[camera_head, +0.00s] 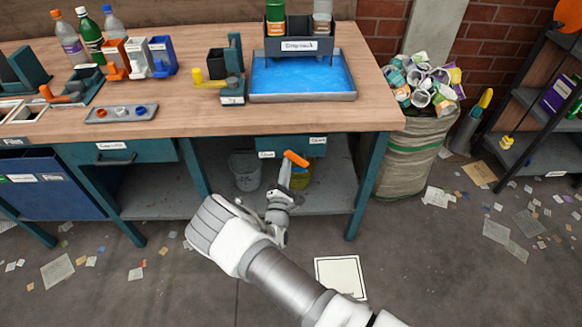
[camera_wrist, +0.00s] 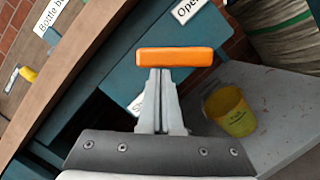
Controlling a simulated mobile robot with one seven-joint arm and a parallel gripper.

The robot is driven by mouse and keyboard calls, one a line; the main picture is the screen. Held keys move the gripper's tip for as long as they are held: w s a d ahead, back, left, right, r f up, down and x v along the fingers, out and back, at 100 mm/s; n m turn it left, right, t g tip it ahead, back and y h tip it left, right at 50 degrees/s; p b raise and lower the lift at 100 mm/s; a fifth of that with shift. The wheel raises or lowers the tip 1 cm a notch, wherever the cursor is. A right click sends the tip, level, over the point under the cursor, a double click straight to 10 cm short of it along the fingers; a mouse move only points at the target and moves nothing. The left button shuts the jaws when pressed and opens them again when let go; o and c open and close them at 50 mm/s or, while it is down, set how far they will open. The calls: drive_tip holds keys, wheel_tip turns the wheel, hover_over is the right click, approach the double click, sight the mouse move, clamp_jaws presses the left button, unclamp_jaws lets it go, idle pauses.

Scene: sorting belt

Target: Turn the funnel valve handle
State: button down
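The orange valve handle (camera_head: 296,158) sits in front of the teal panel (camera_head: 290,146) under the bench. My gripper (camera_head: 286,170) reaches up to the handle from below. Its fingers (camera_wrist: 160,85) are close together, and their tips are hidden by the handle. I cannot tell whether they touch it.
A yellow bucket (camera_wrist: 231,112) and a pale bucket (camera_head: 245,171) stand on the shelf (camera_head: 325,192) below. The bench edge (camera_head: 250,134) runs above my gripper. A full sack (camera_head: 408,160) stands to the right. A blue basin (camera_head: 302,76) is on the bench.

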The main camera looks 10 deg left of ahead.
sight(295, 159)
drive_tip(key=r+m+p, duration=0.1)
drive_tip(key=d+r+m+p, duration=0.1)
drive_tip(key=m, duration=0.1)
drive_tip(key=m+g+h+p, duration=0.1)
drive_tip(key=m, duration=0.1)
drive_tip(key=shift+w+d+r+p, duration=0.15)
drive_tip(key=shift+w+r+p, duration=0.1)
drive_tip(key=shift+r+p, duration=0.15)
drive_tip(key=shift+w+d+r+m+p, duration=0.1)
drive_tip(key=shift+d+r+m+p, duration=0.15)
drive_tip(key=shift+m, duration=0.3)
drive_tip(key=shift+d+m+p, duration=0.15)
drive_tip(key=shift+m+p, duration=0.2)
drive_tip(key=shift+m, duration=0.2)
drive_tip(key=shift+d+r+g, duration=0.1)
drive_tip(key=shift+d+g, duration=0.1)
drive_tip(key=shift+g, duration=0.1)
drive_tip(key=shift+w+d+p, duration=0.1)
drive_tip(key=shift+p, duration=0.2)
